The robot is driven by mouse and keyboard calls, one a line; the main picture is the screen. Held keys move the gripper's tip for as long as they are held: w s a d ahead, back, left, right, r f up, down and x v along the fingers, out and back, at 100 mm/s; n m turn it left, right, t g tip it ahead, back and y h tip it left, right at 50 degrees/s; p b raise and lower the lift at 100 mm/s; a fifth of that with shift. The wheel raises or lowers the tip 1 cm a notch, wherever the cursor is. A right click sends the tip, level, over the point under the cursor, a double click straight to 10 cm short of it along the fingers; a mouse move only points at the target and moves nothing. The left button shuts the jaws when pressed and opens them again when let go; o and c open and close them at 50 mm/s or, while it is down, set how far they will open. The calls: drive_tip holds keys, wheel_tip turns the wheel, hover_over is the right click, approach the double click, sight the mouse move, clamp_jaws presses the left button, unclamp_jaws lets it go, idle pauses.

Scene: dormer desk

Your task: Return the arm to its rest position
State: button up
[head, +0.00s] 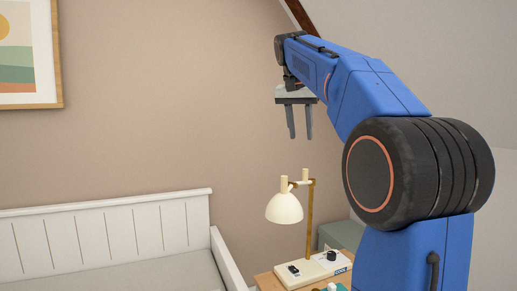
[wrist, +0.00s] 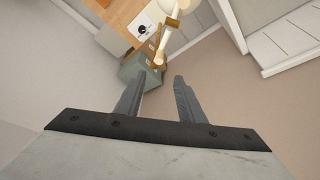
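My blue arm reaches up and to the left in the head view, bent over at its top. My gripper (head: 299,136) hangs from the arm's end, pointing down, high above the lamp and in front of the bare wall. Its two fingers are apart with nothing between them. The wrist view also shows my gripper (wrist: 158,85) open and empty, with the desk and lamp far beyond the fingertips.
A cream lamp (head: 285,207) stands on the wooden desk (head: 268,282) below my gripper. A grey-green box (head: 342,235) is behind it. A white bed (head: 105,240) is at left. A framed picture (head: 58,52) hangs on the wall. The sloped ceiling is at right.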

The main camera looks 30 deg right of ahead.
drive_tip(key=s+a+f+n+y, duration=0.1)
drive_tip(key=s+a+f+n, duration=0.2)
drive_tip(key=s+a+f, duration=0.3)
drive_tip(key=s+a+f+n+t+y, duration=0.1)
drive_tip(key=s+a+f+n, duration=0.3)
drive_tip(key=s+f, duration=0.9)
drive_tip(key=s+a+f+n+t+y, duration=0.1)
drive_tip(key=s+a+f+n, duration=0.2)
drive_tip(key=s+a+f, duration=0.7)
wheel_tip(320, 180, down, 12)
drive_tip(key=shift+s+a+n+y, duration=0.2)
drive_tip(key=shift+s+n+y, duration=0.1)
